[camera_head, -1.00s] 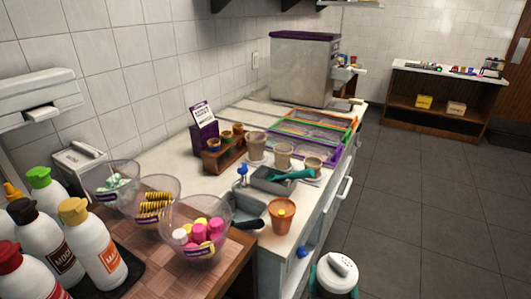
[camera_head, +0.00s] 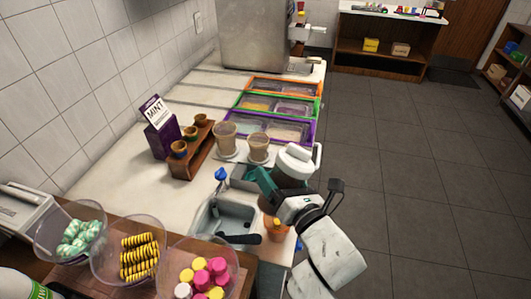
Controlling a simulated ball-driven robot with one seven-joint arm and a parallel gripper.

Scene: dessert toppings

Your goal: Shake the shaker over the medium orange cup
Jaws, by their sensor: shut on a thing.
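The shaker (camera_head: 297,161) has a white top and a side handle. It is held by my gripper (camera_head: 279,192), whose teal fingers show at its left and below it. The shaker is raised at the counter's right edge, in front of the counter cups in the picture. The orange cup (camera_head: 277,232) stands near the counter's front right edge, below the gripper in the picture. My wrist partly hides the cup's right side and rim. The shaker appears above and beyond the cup in the picture; its height over the counter is hard to tell.
A sink (camera_head: 226,216) with a black-handled tool lies left of the orange cup. Two clear cups (camera_head: 226,136) stand behind. A wooden rack (camera_head: 193,160) holds small cups. Clear bowls of sweets (camera_head: 128,258) fill the front left. Topping trays (camera_head: 273,128) line the back. Floor is clear on the right.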

